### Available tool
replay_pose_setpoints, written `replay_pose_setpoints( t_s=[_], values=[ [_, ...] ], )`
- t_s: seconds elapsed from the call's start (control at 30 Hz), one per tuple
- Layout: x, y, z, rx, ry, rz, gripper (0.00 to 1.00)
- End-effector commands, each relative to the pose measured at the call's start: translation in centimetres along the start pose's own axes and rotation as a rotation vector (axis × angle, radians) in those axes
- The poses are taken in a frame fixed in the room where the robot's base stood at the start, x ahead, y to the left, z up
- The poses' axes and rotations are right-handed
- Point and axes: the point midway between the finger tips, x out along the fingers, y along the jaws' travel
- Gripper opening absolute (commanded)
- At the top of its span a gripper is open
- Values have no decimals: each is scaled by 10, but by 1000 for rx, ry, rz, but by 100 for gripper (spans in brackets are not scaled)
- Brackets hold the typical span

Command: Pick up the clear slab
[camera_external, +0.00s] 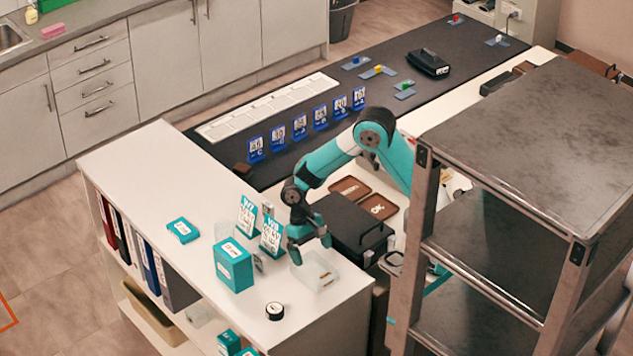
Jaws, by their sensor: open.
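My gripper (310,246) is open and points down over the white counter top (150,170). Below it and slightly right is a clear, low, box-like piece (322,279) on the counter. A small greyish piece (258,263) stands between the teal box (234,266) and my gripper. I cannot tell for sure which of these is the clear slab, or whether it lies inside the clear box-like piece. Nothing shows between my fingers. My fingers partly cover the far side of the clear piece.
Two upright teal-and-white cards (271,237) stand close behind my gripper. A black case (352,228) is close on the right. A metal shelf (540,140) stands at right. The counter's left part is mostly free.

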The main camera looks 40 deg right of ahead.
Motion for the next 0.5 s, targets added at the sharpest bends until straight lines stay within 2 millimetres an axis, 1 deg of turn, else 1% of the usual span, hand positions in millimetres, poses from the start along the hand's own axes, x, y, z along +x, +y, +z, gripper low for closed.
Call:
replay_pose_setpoints(
  t_s=[0.03, 0.17, 0.23, 0.4, 0.5],
  values=[
    [5, 0, 0, 0, -1, 1, 100],
    [12, 0, 0, -1, 0, 0, 100],
    [19, 0, -2, -1, -2, 1, 100],
    [45, -2, -8, 0, -3, 2, 100],
    [57, -2, -8, -1, -1, 1, 100]
  ],
)
